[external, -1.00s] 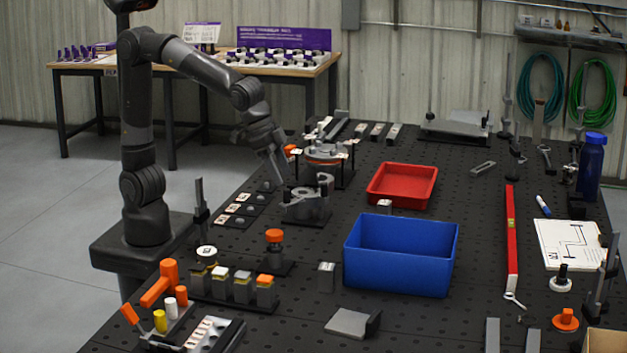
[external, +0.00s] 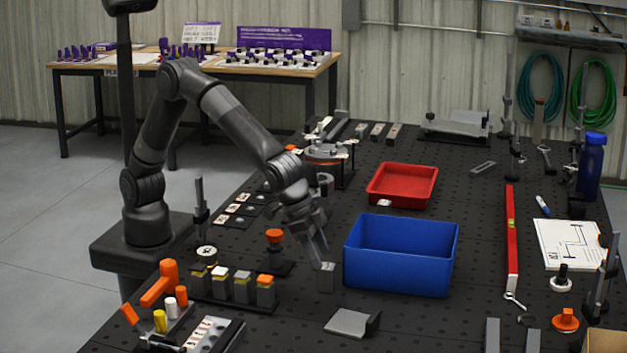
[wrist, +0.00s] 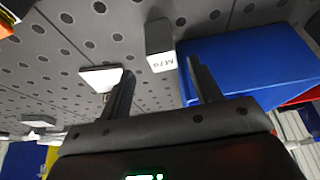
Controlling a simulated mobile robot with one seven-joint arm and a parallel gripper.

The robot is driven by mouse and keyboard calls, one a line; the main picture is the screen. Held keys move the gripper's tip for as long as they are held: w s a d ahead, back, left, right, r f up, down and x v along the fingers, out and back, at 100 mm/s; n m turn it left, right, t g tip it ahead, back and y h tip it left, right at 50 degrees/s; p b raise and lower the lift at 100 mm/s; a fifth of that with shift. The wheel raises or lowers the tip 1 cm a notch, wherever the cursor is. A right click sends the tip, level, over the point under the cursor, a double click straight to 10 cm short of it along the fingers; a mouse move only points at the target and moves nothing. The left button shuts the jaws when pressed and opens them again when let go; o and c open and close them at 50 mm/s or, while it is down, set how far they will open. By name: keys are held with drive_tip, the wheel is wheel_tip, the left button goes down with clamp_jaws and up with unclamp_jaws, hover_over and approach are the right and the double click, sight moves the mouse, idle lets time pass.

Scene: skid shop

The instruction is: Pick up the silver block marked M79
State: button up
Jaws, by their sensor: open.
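My gripper (external: 320,256) is open and empty, pointing down at the block from above. In the wrist view its fingers (wrist: 160,68) stand apart, with the block's near end close to the gap. Whether a finger touches the block cannot be told.
The blue bin (external: 400,275) stands close to the block's right side. A row of small capped blocks (external: 242,290) stands to the left, with an orange-topped knob (external: 274,238) behind. A grey plate (external: 348,322) lies in front. A red tray (external: 402,184) is farther back.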

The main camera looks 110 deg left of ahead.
sight(326, 266)
drive_tip(key=x, duration=0.7)
drive_tip(key=shift+w+a, duration=0.1)
drive_tip(key=shift+a, duration=0.05)
drive_tip(key=c, duration=1.2)
